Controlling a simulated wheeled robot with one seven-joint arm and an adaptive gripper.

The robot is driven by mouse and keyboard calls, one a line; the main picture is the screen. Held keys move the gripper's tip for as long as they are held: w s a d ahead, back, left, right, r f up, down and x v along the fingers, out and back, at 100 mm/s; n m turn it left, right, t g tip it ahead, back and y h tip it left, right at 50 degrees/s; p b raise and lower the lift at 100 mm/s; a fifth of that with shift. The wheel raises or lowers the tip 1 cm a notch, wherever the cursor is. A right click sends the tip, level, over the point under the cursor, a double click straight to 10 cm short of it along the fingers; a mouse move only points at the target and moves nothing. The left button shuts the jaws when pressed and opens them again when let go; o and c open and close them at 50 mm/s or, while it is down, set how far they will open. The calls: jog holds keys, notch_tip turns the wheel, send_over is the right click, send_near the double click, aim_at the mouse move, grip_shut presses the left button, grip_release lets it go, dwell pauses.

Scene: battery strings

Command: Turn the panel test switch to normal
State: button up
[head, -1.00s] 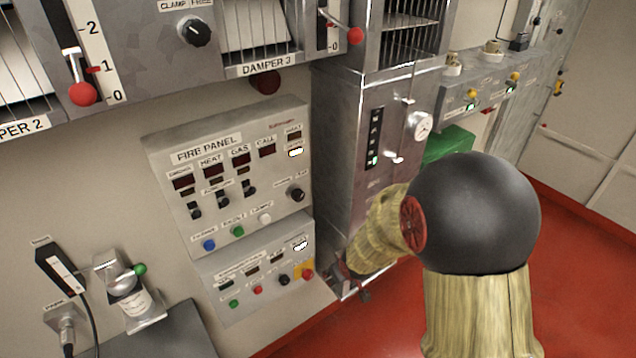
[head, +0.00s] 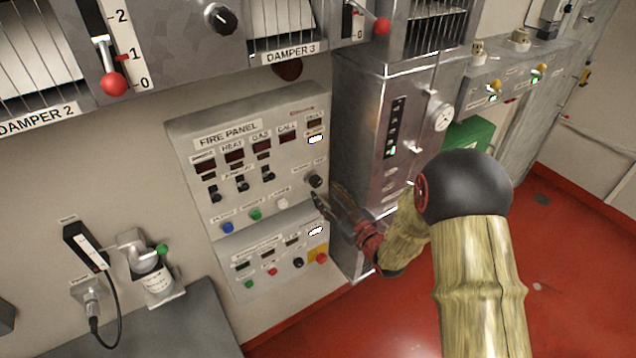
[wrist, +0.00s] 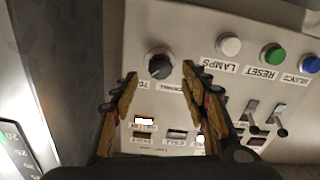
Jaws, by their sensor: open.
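The panel test switch is a black round knob (head: 316,180) on the right side of the grey fire panel (head: 185,135). In the wrist view, which shows the panel upside down, the knob (wrist: 159,65) sits ahead of and between the fingertips, with a partly readable label below it. I cannot tell clearly which way its pointer is set. My gripper (head: 326,202) is in front of the panel's right edge, just below the knob in the head view. In the wrist view its two fingers (wrist: 158,82) are apart, with nothing held between them.
White, green and blue buttons (wrist: 229,44) (wrist: 273,55) (wrist: 311,65) and toggle switches (wrist: 281,125) lie beside the knob. A lower panel (head: 270,265) has more buttons. A steel cabinet (head: 400,85) stands close to the right. Damper levers (head: 114,84) jut out above.

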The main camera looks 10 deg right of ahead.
aim_at(318, 184)
jog(key=p+x, duration=0.1)
jog(key=x, duration=0.5)
jog(key=shift+w+f, duration=0.1)
jog(key=shift+w, duration=0.1)
jog(key=shift+c, duration=1)
jog(key=c, duration=1)
jog(key=shift+o, duration=0.2)
